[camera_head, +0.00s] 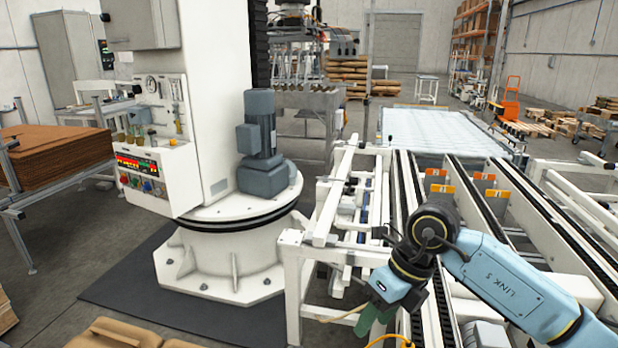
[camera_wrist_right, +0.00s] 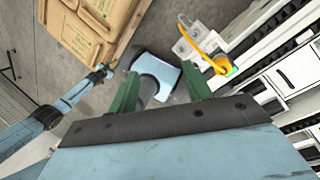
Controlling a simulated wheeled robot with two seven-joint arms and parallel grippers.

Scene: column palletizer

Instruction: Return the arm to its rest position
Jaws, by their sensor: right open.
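My right arm enters the head view from the lower right, with its wrist bent down. Its gripper (camera_head: 368,322) points down beside the front end of the white conveyor frame (camera_head: 292,262). Only part of its green fingers shows there. In the right wrist view the two green fingers of the right gripper (camera_wrist_right: 160,72) stand apart, with nothing held between them. Another blue arm of mine reaches in from the left of that view. Its end is small and dark, so its jaws cannot be made out. No left gripper shows in the head view.
A yellow cable fitting (camera_wrist_right: 222,64) is right of the fingers. The white column machine (camera_head: 225,250) stands left of the conveyor.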

